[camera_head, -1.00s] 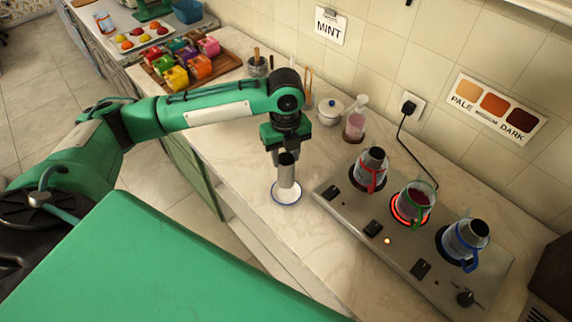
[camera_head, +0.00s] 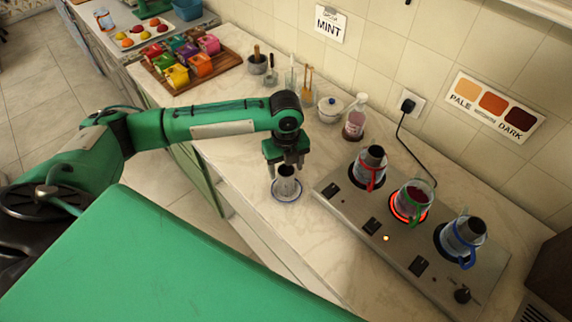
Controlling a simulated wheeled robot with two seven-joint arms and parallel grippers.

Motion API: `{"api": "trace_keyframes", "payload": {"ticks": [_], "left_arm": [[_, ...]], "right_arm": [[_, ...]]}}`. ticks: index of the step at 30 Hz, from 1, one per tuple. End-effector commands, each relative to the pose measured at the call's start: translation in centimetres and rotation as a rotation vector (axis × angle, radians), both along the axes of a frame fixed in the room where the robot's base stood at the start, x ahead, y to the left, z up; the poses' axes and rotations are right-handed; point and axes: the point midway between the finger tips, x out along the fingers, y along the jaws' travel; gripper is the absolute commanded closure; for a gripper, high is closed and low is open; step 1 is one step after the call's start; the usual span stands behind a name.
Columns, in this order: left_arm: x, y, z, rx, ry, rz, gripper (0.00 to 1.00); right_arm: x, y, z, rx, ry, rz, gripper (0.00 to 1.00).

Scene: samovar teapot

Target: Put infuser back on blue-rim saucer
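The infuser (camera_head: 286,187) is a grey metal cylinder with a dark top. It stands about upright at the blue-rim saucer (camera_head: 276,195), a small white dish on the counter. Its lower end appears to be within the saucer's rim; I cannot tell whether it touches. My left gripper (camera_head: 287,165) points down at the infuser's top and appears shut on it, with the fingers partly merged with the dark top. My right gripper is not in view.
A hot plate (camera_head: 400,252) with several glass pots stands to the right. A bottle (camera_head: 354,122) and a white lidded bowl (camera_head: 330,108) stand behind my gripper. A wooden tray (camera_head: 228,62) of colourful boxes lies at the back left. The counter left of the saucer is clear.

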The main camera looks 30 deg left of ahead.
Motion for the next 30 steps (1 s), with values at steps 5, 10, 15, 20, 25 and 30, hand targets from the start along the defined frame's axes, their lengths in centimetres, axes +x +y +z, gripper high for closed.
{"api": "trace_keyframes", "payload": {"ticks": [5,10,15,20,25,30], "left_arm": [[0.0,0.0,0.0,0.000,0.000,0.000,0.40],[0.1,0.0,0.6,0.001,-0.002,0.000,0.40],[0.2,0.1,3.2,-0.001,-0.006,0.000,0.40],[0.3,0.1,6.8,-0.001,-0.006,0.000,0.40],[0.3,0.2,10.0,-0.001,-0.004,-0.001,0.40],[0.4,0.2,11.8,0.000,-0.001,0.001,0.40]], "right_arm": [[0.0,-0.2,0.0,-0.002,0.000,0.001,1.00],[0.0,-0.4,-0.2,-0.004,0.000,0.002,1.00],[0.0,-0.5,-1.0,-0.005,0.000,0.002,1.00],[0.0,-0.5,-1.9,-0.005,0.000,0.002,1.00],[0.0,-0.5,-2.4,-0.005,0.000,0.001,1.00],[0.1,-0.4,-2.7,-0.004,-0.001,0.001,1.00]]}}
